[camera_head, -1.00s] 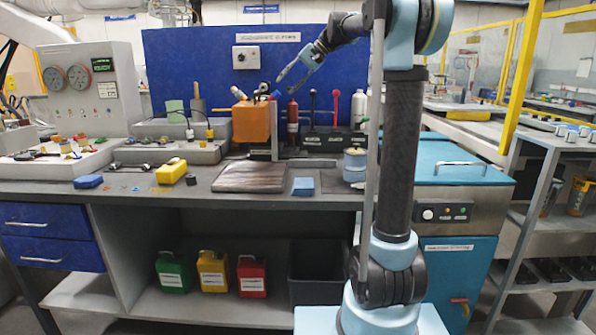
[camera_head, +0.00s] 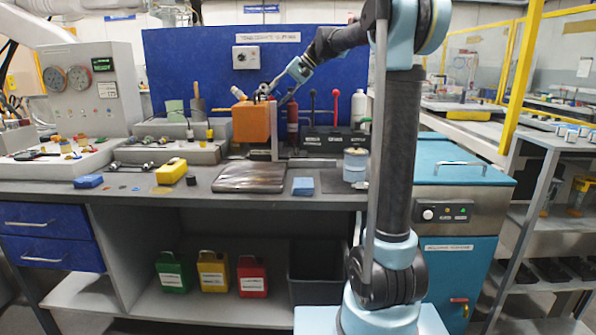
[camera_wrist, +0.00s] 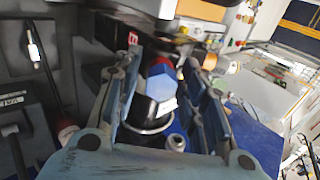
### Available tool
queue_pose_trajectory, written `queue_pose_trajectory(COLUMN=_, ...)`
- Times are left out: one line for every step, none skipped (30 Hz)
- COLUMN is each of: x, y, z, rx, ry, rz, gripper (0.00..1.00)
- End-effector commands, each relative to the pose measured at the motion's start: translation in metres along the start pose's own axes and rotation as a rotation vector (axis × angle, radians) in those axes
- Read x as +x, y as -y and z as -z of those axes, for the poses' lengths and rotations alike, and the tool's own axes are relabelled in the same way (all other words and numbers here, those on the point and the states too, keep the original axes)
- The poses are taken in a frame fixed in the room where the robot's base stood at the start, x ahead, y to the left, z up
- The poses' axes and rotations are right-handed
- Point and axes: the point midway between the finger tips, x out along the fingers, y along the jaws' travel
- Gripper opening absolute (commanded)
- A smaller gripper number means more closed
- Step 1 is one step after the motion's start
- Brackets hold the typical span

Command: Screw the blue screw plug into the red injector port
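The blue screw plug (camera_wrist: 162,84) shows in the wrist view as a blue hexagonal head with a red rim, likely the injector port (camera_wrist: 160,67), just behind it. How far the plug is seated is hidden. My gripper (camera_wrist: 162,92) has one finger on either side of the plug; the fingers look spread, with a narrow gap on the left, and contact is not clear. In the head view my gripper (camera_head: 268,93) is at the upper right of the orange block (camera_head: 250,124), and the plug is hidden there.
A grey upright plate (camera_head: 274,135) stands beside the block. A red bottle (camera_head: 293,122) and a black lever box (camera_head: 325,141) are close on the right. A dark mat (camera_head: 250,179) and a blue pad (camera_head: 303,187) lie on the bench (camera_head: 220,197) in front.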

Motion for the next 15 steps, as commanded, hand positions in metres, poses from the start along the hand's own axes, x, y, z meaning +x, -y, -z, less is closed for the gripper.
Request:
queue_pose_trajectory(x=-0.0001, y=0.0000, z=0.0000, rx=0.000, ry=0.000, rz=0.000, gripper=0.38)
queue_pose_trajectory(x=-0.0001, y=0.0000, z=0.0000, rx=0.000, ry=0.000, rz=0.000, gripper=0.38)
queue_pose_trajectory(x=-0.0001, y=0.0000, z=0.0000, rx=0.000, ry=0.000, rz=0.000, gripper=0.38)
queue_pose_trajectory(x=-0.0001, y=0.0000, z=0.0000, rx=0.000, ry=0.000, rz=0.000, gripper=0.38)
queue_pose_trajectory(x=-0.0003, y=0.0000, z=0.0000, rx=0.000, ry=0.000, rz=0.000, gripper=0.38)
queue_pose_trajectory(x=-0.0006, y=0.0000, z=0.0000, rx=0.000, ry=0.000, rz=0.000, gripper=0.38)
queue_pose_trajectory(x=-0.0011, y=0.0000, z=0.0000, rx=0.000, ry=0.000, rz=0.000, gripper=0.38)
queue_pose_trajectory(x=-0.0016, y=0.0000, z=0.0000, rx=0.000, ry=0.000, rz=0.000, gripper=0.38)
queue_pose_trajectory(x=-0.0026, y=0.0000, z=-0.0001, rx=0.000, ry=0.000, rz=0.000, gripper=0.38)
queue_pose_trajectory(x=-0.0035, y=0.0000, z=-0.0001, rx=0.000, ry=0.000, rz=0.000, gripper=0.38)
queue_pose_trajectory(x=-0.0046, y=0.0000, z=-0.0002, rx=0.000, ry=0.000, rz=0.000, gripper=0.38)
queue_pose_trajectory(x=-0.0060, y=0.0001, z=-0.0002, rx=0.000, ry=0.000, rz=0.000, gripper=0.38)
queue_pose_trajectory(x=-0.0072, y=0.0001, z=-0.0003, rx=0.000, ry=0.000, rz=0.000, gripper=0.38)
queue_pose_trajectory(x=-0.0084, y=0.0001, z=-0.0003, rx=0.000, ry=0.000, rz=0.000, gripper=0.38)
queue_pose_trajectory(x=-0.0100, y=0.0003, z=-0.0004, rx=0.000, ry=0.000, rz=0.000, gripper=0.38)
